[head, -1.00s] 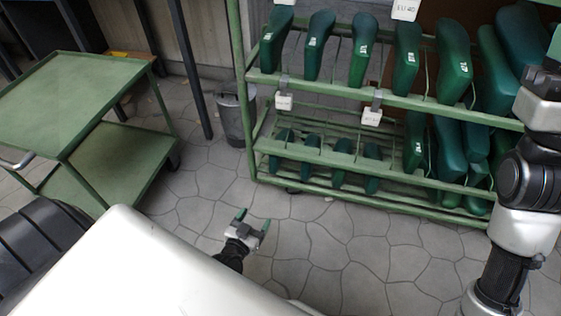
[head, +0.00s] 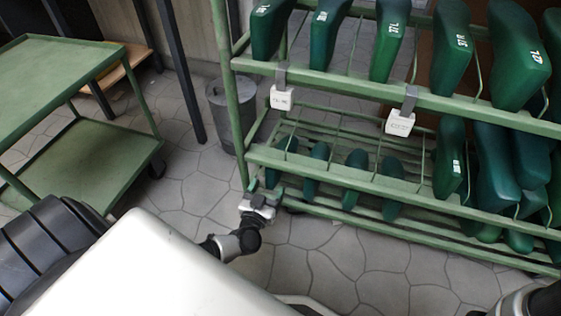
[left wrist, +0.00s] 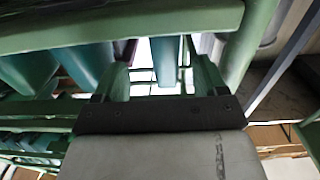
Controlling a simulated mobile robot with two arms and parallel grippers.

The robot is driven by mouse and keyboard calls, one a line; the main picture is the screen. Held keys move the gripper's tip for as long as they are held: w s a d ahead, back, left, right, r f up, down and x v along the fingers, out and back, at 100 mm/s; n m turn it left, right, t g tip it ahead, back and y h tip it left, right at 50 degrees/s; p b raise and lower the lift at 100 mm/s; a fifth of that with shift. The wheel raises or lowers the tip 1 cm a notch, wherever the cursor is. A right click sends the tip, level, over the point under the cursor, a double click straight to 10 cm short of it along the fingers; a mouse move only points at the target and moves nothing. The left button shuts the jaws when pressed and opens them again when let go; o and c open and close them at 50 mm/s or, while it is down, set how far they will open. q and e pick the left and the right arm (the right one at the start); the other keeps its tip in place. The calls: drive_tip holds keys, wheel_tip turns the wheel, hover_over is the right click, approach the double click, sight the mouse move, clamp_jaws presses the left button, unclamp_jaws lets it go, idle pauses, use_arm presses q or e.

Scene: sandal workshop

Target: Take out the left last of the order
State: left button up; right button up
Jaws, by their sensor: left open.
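Green shoe lasts stand in a green rack (head: 238,120). The upper row holds larger lasts with white labels; one (head: 388,40) seems to end in L and its right neighbour (head: 452,45) in R. That gripper is open at the rack's lower left front. In the left wrist view, a teal last (left wrist: 165,62) shows between and beyond the open fingers (left wrist: 163,82); contact cannot be told. My right gripper is out of view.
White tags (head: 281,97) and (head: 400,122) hang from the upper shelf. A shelf bar (left wrist: 120,25) crosses above my fingers in the wrist view. A green cart (head: 75,160) stands left and a grey bin (head: 222,110) beside the rack. The tiled floor before the rack is clear.

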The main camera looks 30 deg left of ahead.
sight(269, 180)
use_arm(q)
drive_tip(key=shift+w+a, duration=0.1)
drive_tip(key=shift+w, duration=0.2)
drive_tip(key=b+x, duration=0.4)
drive_tip(key=shift+w+a+f+b, duration=0.2)
drive_tip(key=shift+a+f+b, duration=0.05)
drive_tip(key=shift+a+b, duration=0.1)
drive_tip(key=shift+w+r, duration=0.1)
drive_tip(key=shift+w, duration=0.15)
drive_tip(key=shift+r, duration=0.1)
drive_tip(key=c, duration=0.9)
drive_tip(key=shift+w, duration=0.1)
drive_tip(key=shift+c, duration=0.6)
drive_tip(key=shift+a+r, duration=0.1)
drive_tip(key=shift+r, duration=0.05)
